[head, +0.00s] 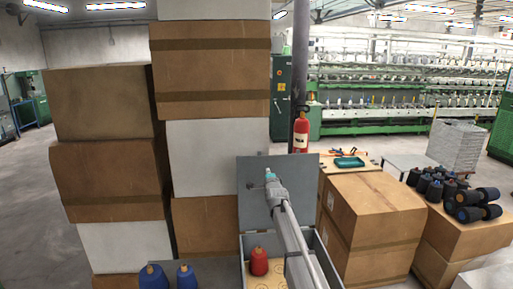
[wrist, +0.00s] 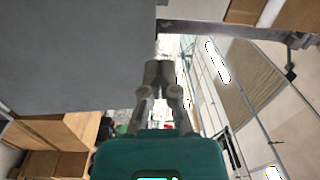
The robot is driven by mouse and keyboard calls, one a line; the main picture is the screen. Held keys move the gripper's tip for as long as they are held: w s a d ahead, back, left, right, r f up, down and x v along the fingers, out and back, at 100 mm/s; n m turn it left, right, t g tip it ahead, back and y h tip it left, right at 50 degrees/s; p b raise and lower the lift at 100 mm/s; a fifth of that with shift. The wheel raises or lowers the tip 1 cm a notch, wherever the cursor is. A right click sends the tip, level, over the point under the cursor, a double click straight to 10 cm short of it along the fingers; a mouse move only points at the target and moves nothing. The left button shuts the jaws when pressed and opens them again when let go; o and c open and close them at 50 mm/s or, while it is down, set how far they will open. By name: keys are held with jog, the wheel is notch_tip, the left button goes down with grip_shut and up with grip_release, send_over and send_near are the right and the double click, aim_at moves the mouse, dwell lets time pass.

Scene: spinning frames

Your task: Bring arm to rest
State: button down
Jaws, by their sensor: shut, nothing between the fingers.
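My arm reaches up and away from the bottom of the head view. Its end, my gripper (head: 270,176), is in front of the raised grey lid (head: 305,170) of an open grey box. In the wrist view the two fingers (wrist: 158,72) are together, with nothing between them. The grey lid (wrist: 75,50) fills the upper left of that view, beside the fingers. I cannot tell how far the fingers are from it.
A red cone (head: 259,262) stands inside the open box, left of my arm. Two blue cones (head: 153,277) (head: 187,277) are at the bottom left. Stacked cartons (head: 210,65) rise on the left. More cartons (head: 372,212) with dark cones (head: 468,205) stand right. Spinning frames (head: 400,95) line the back.

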jog(key=s+d+f+n+g+h+b, duration=0.1)
jog(key=s+d+f+n+g+b, duration=0.25)
jog(key=s+f, duration=0.7)
jog(key=s+d+f+n+g+b, duration=0.3)
jog(key=s+f+n+g, duration=0.15)
jog(key=s+f, duration=0.6)
jog(key=s+d+f+n+g+b, duration=0.1)
jog(key=s+f+n+g, duration=0.1)
jog(key=s, duration=0.7)
jog(key=s+d+f+n+g+b, duration=0.2)
jog(key=s+f+n+g, duration=0.1)
jog(key=s, duration=0.7)
jog(key=s+d+f+n+g+h+b, duration=0.1)
jog(key=s+f+g, duration=0.4)
jog(key=s, duration=0.5)
jog(key=shift+d+f+n+b, duration=0.2)
jog(key=shift+f+n+b, duration=0.1)
jog(key=shift+n+b, duration=0.35)
jog(key=shift+a, duration=0.1)
